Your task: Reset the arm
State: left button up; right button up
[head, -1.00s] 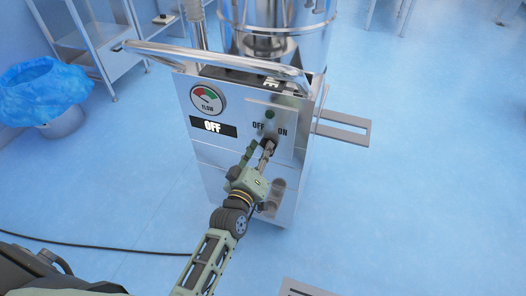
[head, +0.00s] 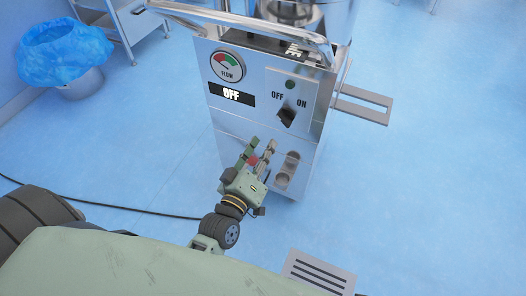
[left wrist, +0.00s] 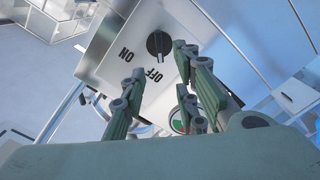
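My left gripper (head: 262,150) is in front of and below the control panel of a steel machine (head: 228,125). Its fingers are apart with nothing between them; they also show apart in the left wrist view (left wrist: 155,65). A black rotary switch (head: 287,114) sits between the OFF and ON labels, above and right of the fingers, and is not touched. It also shows in the left wrist view (left wrist: 159,45). The display (head: 231,94) reads OFF, below a flow gauge (head: 227,66). My right gripper is not in view.
A bin with a blue liner (head: 66,55) stands on the floor at the upper left, near a steel shelf (head: 138,25). A black cable (head: 130,208) runs along the floor. A slotted metal bracket (head: 362,104) sticks out at the machine's right. A slotted plate (head: 318,272) is at the lower right.

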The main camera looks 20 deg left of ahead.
pick_arm(q)
jog(key=shift+s, duration=0.45)
jog(key=s+d+f+m+g+h, duration=0.1)
jog(key=s+f+m+g, duration=0.4)
jog(key=f, duration=0.9)
jog(key=s+d+f+m+g, duration=0.1)
jog(key=s+f+m+g, duration=0.2)
jog(key=s+f+g, duration=0.75)
jog(key=s+a+f+m+y, duration=0.1)
jog(key=s+a+f+m, duration=0.25)
jog(key=s+f, duration=0.45)
jog(key=s+a+p, duration=0.2)
jog(key=s+p, duration=0.5)
jog(key=p, duration=0.1)
jog(key=s+a+f+g+p, duration=0.1)
jog(key=s+p, duration=0.6)
jog(key=s, duration=0.1)
jog(key=shift+s+a+y+p, duration=0.25)
jog(key=shift+a+y+p, duration=0.05)
jog(key=shift+a+p, duration=0.1)
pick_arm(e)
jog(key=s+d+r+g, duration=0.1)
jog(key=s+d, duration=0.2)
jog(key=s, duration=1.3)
